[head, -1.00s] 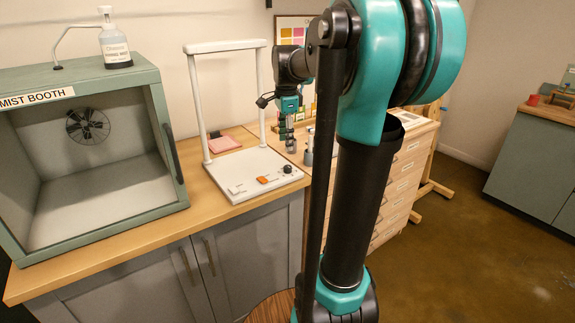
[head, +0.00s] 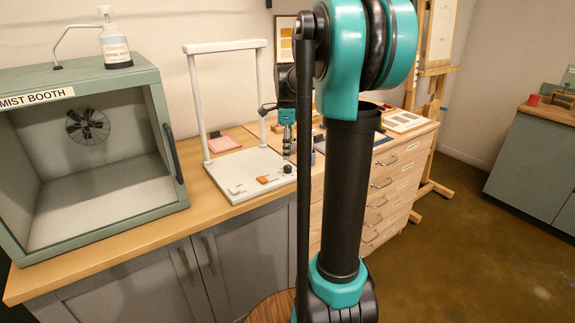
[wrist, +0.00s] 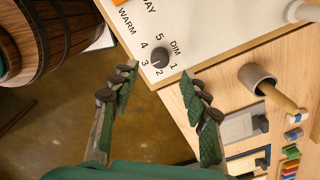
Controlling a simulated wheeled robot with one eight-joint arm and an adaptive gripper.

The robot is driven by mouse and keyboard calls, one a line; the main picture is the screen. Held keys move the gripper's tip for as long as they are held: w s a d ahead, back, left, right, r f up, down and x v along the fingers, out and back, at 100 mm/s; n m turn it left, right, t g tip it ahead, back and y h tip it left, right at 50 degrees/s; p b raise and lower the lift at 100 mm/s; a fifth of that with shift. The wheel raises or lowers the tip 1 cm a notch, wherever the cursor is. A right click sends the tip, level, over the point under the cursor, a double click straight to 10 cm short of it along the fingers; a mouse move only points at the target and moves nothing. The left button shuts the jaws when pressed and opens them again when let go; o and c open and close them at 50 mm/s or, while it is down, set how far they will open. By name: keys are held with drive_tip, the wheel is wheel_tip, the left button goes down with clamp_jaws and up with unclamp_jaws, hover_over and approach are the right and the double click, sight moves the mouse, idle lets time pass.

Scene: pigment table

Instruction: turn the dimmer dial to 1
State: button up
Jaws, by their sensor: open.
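The dimmer dial (head: 287,169) is a small dark round knob at the front right corner of the white panel (head: 232,180) of the framed stand. In the wrist view the dial (wrist: 160,57) sits among the printed numbers 1 to 5, near "DIM"; its pointer is too small to read surely. My gripper (head: 287,154) points down just above the dial in the head view. In the wrist view my gripper (wrist: 158,74) is open, with its green-padded fingers on either side of the dial's line and nothing between them. I cannot tell that it touches the dial.
An orange switch (head: 262,180) is left of the dial. In the wrist view a grey cup with a wooden handle (wrist: 258,78) stands close right, and a wooden barrel-like thing (wrist: 55,40) is at the upper left. The mist booth (head: 90,150) stands left.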

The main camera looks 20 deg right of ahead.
sight(288, 166)
drive_tip(key=shift+f, duration=3.2)
clamp_jaws()
